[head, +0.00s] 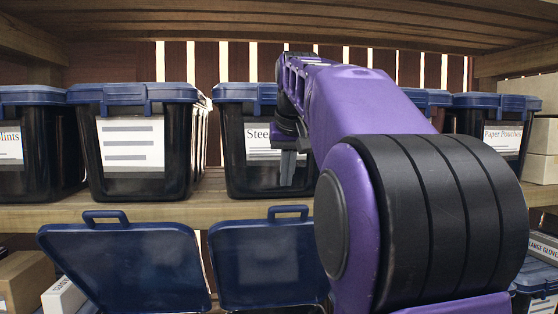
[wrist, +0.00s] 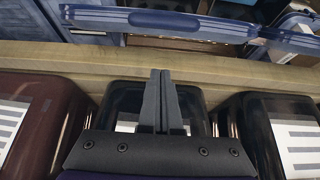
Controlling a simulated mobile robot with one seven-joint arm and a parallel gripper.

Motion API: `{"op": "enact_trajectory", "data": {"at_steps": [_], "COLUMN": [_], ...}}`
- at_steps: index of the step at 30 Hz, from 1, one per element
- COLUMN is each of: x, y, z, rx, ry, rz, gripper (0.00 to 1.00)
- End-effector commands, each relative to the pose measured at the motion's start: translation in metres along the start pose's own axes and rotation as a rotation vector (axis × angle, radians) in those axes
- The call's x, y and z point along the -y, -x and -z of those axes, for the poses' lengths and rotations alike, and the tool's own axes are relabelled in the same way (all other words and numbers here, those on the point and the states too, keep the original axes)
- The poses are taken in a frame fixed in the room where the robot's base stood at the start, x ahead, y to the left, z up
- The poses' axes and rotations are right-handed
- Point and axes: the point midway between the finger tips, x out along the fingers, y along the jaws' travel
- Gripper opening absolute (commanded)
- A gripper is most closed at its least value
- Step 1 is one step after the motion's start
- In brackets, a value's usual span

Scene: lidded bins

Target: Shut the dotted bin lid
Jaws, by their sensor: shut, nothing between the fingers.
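No dotted label shows in either view. Two blue lids stand open on the lower shelf in the head view: a left lid (head: 125,265) and a middle lid (head: 265,262), each with a handle loop on top. The bins under them are mostly out of frame, so I cannot tell which is the dotted one. My gripper (head: 288,183) is shut and empty, pointing down in front of the upper bin labelled "Steel…", above the middle lid. In the wrist view my gripper (wrist: 160,75) points at the wooden shelf edge, with a blue lid (wrist: 165,22) beyond it.
Closed bins with blue lids line the upper shelf: a lined-label bin (head: 130,150), the "Steel…" bin (head: 250,140) and the "Paper Pouches" bin (head: 500,130). The wooden shelf edge (head: 190,213) runs just above the open lids. Boxes stand at lower left (head: 22,280).

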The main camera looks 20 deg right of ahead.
Motion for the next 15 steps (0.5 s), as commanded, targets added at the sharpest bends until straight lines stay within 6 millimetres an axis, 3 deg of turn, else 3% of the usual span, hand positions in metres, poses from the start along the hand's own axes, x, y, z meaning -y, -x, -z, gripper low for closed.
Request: {"op": "enact_trajectory", "data": {"at_steps": [6,15], "x": [0.0,0.0], "y": [-0.01,-0.011], "z": [-0.028,-0.039], "rx": [-0.001,0.0], "ry": [0.0,0.001], "rz": [0.0,0.0], "gripper": [0.0,0.0]}}
